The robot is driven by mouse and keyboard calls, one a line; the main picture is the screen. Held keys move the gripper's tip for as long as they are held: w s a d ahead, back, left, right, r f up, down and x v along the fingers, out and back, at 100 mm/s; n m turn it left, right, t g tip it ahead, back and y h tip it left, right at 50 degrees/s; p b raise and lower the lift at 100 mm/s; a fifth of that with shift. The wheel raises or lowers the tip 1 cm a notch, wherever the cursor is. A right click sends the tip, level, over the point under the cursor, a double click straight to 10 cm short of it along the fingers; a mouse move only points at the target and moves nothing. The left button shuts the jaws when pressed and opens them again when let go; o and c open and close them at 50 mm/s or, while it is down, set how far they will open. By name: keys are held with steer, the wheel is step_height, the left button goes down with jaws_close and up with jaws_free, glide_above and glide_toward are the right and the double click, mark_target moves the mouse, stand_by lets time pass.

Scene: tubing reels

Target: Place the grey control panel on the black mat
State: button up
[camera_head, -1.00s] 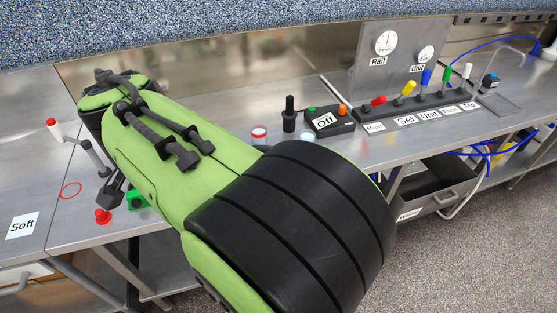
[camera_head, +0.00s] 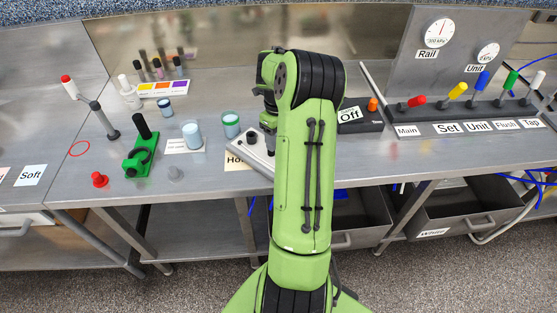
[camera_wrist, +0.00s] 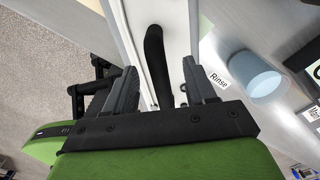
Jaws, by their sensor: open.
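A light grey panel (camera_head: 257,152) lies by the bench's front edge in the head view, partly hidden behind my arm. In the wrist view a pale panel (camera_wrist: 178,25), seemingly the same one, lies beyond my gripper (camera_wrist: 160,78). A black upright handle (camera_wrist: 155,55) stands between the open fingers, which show gaps on both sides of it. In the head view my fingers are hidden by my own arm. I cannot make out a black mat in either view.
A pale blue cup (camera_wrist: 257,78) stands right of the fingers by a Rinse label. The head view shows a green-based black post (camera_head: 141,150), several cups, a black Off box (camera_head: 361,120) and a row of coloured levers (camera_head: 457,91).

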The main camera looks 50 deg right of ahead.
steer(key=shift+a+f, duration=0.15)
steer(key=shift+f, duration=0.3)
step_height(320, 180, down, 5)
steer(key=shift+r, duration=0.15)
steer(key=shift+a, duration=0.1)
steer(key=shift+c, duration=1.2)
jaws_close()
steer(key=shift+w+r, duration=0.1)
steer(key=shift+r, duration=0.05)
